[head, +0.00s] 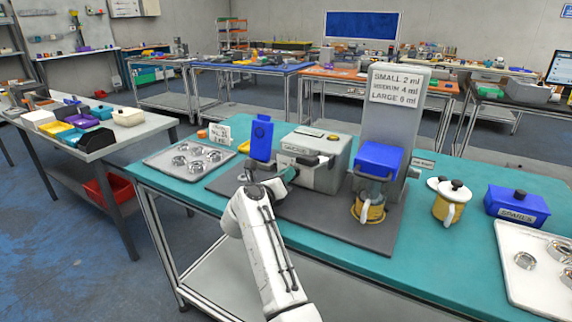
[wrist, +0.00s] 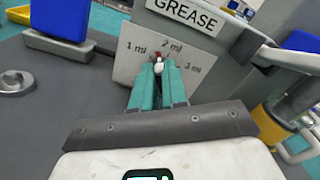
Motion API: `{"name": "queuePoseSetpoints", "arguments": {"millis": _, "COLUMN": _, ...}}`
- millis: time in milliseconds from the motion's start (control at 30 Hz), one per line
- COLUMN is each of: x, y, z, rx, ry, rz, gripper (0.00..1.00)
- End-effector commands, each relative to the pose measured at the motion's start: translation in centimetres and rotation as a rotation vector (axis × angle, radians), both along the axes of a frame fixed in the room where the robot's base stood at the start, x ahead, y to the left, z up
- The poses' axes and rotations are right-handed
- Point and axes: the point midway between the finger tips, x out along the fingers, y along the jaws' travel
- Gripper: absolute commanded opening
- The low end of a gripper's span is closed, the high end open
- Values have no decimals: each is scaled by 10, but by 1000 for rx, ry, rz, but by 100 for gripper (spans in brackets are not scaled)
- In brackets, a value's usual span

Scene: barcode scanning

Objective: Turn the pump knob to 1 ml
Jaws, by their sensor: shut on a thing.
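The grease pump (head: 325,172) is a grey box on a dark mat on the teal bench. Its pale dial plate (wrist: 128,72), below a GREASE label (wrist: 185,12), reads 1 ml at left, 2 ml at top and 3 ml at right. My gripper (head: 289,174) reaches the pump's front left side. In the wrist view, its teal fingers (wrist: 158,74) are shut on the small knob (wrist: 158,68), mostly hidden between the tips. A red mark at the knob points up, between the 1 ml and 2 ml labels; its exact setting is hard to tell.
A blue upright device (head: 262,138) stands left of the pump. Right of it are a blue-topped dispenser (head: 379,158) over a yellow mug (head: 370,211) and a tall sign (head: 397,88). Trays with metal rings (head: 190,150) lie at both bench ends.

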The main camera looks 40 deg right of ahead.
Motion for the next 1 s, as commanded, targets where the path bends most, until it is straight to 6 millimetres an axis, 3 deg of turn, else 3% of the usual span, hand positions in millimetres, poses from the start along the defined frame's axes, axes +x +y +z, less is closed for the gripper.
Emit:
{"name": "queuePoseSetpoints", "arguments": {"millis": 33, "x": 2, "y": 2, "z": 6, "rx": -15, "ry": 42, "rz": 4, "gripper": 0}}
{"name": "queuePoseSetpoints", "arguments": {"millis": 500, "x": 5, "y": 3, "z": -1, "rx": -137, "ry": 374, "rz": 6, "gripper": 0}}
{"name": "queuePoseSetpoints", "arguments": {"millis": 1000, "x": 6, "y": 3, "z": -3, "rx": -177, "ry": 480, "rz": 6, "gripper": 0}}
